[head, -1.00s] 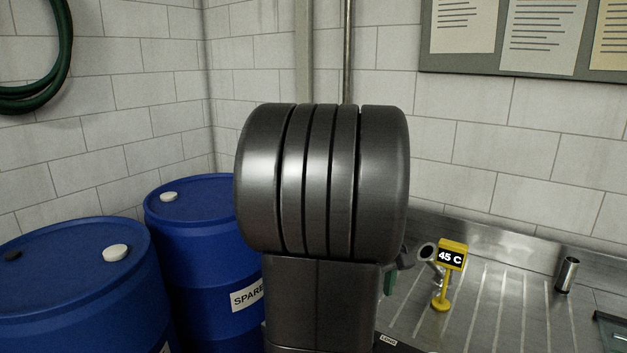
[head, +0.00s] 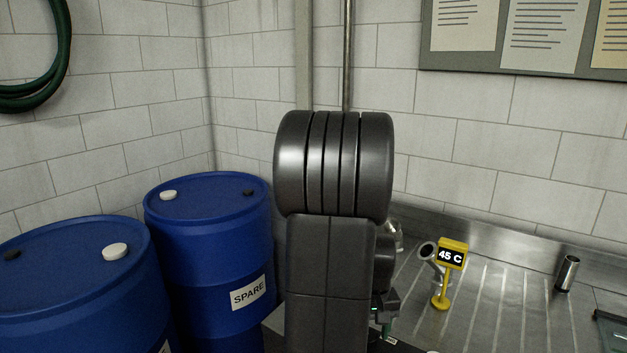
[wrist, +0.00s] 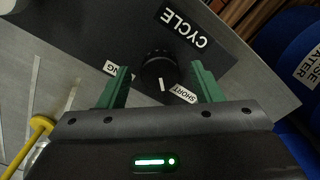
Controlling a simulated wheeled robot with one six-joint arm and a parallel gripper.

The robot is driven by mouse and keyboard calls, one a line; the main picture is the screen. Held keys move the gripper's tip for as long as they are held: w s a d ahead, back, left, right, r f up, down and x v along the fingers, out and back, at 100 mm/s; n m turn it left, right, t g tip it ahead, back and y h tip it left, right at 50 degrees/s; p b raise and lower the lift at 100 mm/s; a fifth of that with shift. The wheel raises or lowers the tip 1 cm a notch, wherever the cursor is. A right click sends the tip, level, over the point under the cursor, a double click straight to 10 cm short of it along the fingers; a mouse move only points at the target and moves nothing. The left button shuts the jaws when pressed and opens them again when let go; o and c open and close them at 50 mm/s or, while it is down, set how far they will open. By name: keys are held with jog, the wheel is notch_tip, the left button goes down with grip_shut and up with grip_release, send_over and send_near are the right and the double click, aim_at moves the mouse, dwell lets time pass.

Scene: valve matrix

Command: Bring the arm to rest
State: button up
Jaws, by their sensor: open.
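My gripper (wrist: 160,66) is open and empty in the wrist view, its two green fingers apart. A round black knob (wrist: 156,70) with a white mark shows between and beyond the fingers, on a dark panel (wrist: 110,28) labelled CYCLE. The knob appears clear of both fingers. SHORT is beside the right finger; the other label is partly hidden by the left finger.
Blue drums (head: 75,280) stand at the left, one marked SPARE (head: 215,240) close beside my arm. A yellow 45 C sign (head: 451,255) and a metal cylinder (head: 567,273) stand on the steel counter (head: 490,300) at the right. A tiled wall is behind.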

jog(key=m, duration=0.7)
jog(key=m+p, duration=0.1)
jog(key=m, duration=0.6)
dwell(0.7)
